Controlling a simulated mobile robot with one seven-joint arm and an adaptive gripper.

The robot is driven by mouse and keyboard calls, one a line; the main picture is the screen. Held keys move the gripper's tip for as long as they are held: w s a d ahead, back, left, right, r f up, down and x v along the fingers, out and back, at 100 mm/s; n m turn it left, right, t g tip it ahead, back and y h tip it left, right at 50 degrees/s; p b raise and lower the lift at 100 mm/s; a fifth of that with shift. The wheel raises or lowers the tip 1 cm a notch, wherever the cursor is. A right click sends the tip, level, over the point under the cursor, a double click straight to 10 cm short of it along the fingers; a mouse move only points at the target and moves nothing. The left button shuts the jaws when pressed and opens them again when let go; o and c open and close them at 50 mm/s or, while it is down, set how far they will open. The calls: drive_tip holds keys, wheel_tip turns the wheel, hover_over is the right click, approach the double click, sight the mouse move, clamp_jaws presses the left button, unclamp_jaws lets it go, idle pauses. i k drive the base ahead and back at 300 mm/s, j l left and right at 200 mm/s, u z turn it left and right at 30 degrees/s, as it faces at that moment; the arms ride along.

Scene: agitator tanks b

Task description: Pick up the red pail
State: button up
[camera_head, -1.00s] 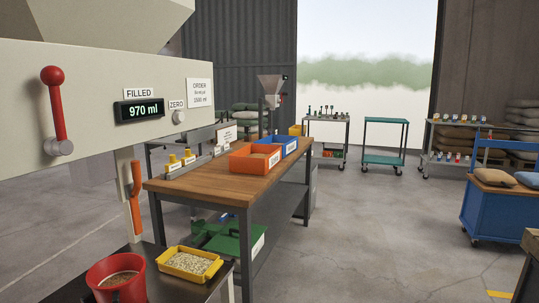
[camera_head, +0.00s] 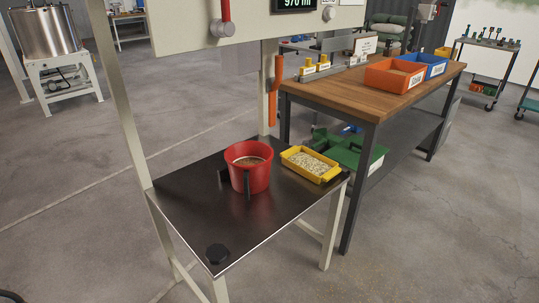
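The red pail (camera_head: 250,178) stands upright on a dark-topped stand (camera_head: 190,205) near the middle of the view. It holds brown material below its rim. Dark upright pieces show at its left and front; I cannot tell whether they belong to the pail or to the stand. My gripper is not in view, and nothing is seen touching the pail from above.
A yellow tray of pale grains (camera_head: 311,164) sits close right of the pail. The dispenser panel (camera_head: 180,22) and red lever (camera_head: 221,28) are above. A wooden workbench (camera_head: 360,90) stands right. Floor left is clear.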

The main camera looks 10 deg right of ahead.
sight(248, 162)
drive_tip(key=i+l, duration=0.2)
drive_tip(key=l, duration=0.2)
drive_tip(key=i+l, duration=0.15)
drive_tip(key=l, duration=0.2)
drive_tip(key=i+l, duration=0.2)
drive_tip(key=l, duration=0.2)
drive_tip(key=i+l+u, duration=0.1)
drive_tip(key=l, duration=0.25)
drive_tip(key=i+l, duration=0.25)
drive_tip(key=l, duration=0.15)
drive_tip(key=i+l, duration=0.15)
drive_tip(key=l, duration=0.25)
